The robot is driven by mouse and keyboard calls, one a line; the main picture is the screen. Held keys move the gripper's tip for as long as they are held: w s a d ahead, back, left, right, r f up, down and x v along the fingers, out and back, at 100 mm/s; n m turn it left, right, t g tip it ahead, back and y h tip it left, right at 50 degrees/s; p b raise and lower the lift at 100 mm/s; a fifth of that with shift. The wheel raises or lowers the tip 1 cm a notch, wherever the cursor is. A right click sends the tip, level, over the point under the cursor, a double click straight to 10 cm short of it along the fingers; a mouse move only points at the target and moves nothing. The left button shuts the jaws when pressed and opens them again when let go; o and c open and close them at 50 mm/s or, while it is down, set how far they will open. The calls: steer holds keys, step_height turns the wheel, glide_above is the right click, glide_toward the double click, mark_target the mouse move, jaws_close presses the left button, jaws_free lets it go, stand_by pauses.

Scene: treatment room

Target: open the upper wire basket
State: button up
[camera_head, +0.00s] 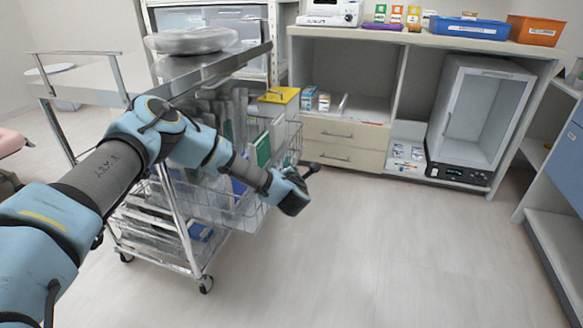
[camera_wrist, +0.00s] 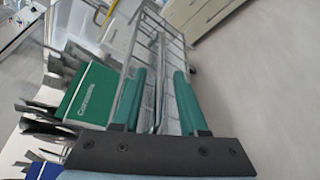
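The upper wire basket (camera_head: 222,207) hangs on the chrome trolley (camera_head: 178,222) and sticks out to the right past its near post. It holds green, blue and grey items. My gripper (camera_head: 312,169) is at the basket's right end, seen mostly from behind. In the wrist view, the green fingers of my gripper (camera_wrist: 161,73) stand apart, with wires of the basket (camera_wrist: 172,40) seen between and beyond them. I cannot tell whether the fingers touch the wire. My forearm hides part of the basket in the head view.
A lower basket (camera_head: 150,240) holds more items. A cabinet with closed drawers (camera_head: 345,145) and a glass-door unit (camera_head: 480,115) stand behind. The floor (camera_head: 390,260) to the right is clear.

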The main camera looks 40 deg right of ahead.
steer(key=v, duration=1.1)
steer(key=shift+p, duration=0.4)
